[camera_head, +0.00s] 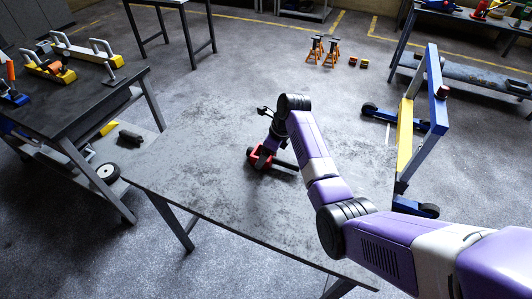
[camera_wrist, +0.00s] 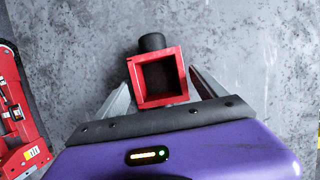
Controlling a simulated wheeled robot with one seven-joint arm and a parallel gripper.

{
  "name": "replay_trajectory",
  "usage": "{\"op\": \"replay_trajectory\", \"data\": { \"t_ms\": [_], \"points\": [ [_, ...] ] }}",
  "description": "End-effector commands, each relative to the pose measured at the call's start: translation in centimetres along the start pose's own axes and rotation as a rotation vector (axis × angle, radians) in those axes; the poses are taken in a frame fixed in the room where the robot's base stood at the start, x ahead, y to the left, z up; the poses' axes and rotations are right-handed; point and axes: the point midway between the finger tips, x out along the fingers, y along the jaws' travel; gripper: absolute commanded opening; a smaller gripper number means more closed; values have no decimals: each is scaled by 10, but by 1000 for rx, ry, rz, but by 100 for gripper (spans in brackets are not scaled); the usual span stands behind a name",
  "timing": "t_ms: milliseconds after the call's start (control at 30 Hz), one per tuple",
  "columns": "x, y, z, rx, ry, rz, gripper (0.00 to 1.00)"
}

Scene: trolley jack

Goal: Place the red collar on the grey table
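The red collar (camera_wrist: 135,80) is a square, hollow red frame with a black knob on its far side in the wrist view. My gripper (camera_wrist: 160,80) has one grey finger on each side of it, and both fingertips appear to press its sides. In the head view my gripper (camera_head: 269,148) is low over the grey table (camera_head: 215,180), with red at its tip. The grey, stained surface lies behind the collar in the wrist view. Whether the collar touches it I cannot tell.
A red part with a labelled plate (camera_wrist: 30,150) shows at the left edge of the wrist view. A dark bench (camera_head: 85,98) with jacks stands left of the table. A blue frame (camera_head: 437,90) stands at its right. Much of the tabletop is bare.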

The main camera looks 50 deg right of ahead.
Motion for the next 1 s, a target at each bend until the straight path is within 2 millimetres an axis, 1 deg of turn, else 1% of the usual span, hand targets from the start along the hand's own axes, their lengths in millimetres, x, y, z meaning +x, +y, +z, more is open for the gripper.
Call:
{"op": "replay_trajectory", "data": {
  "t_ms": [333, 467, 567, 800, 1000],
  "points": [
    [-1, 0, 0, 0, 0, 0, 87],
    [-10, -1, 2, 0, -3, -2, 87],
    [-26, -1, 2, -1, -2, -2, 87],
    [-76, -1, 2, -1, -4, -3, 87],
    [-108, -1, 2, -1, -3, -2, 87]
  ]
}}
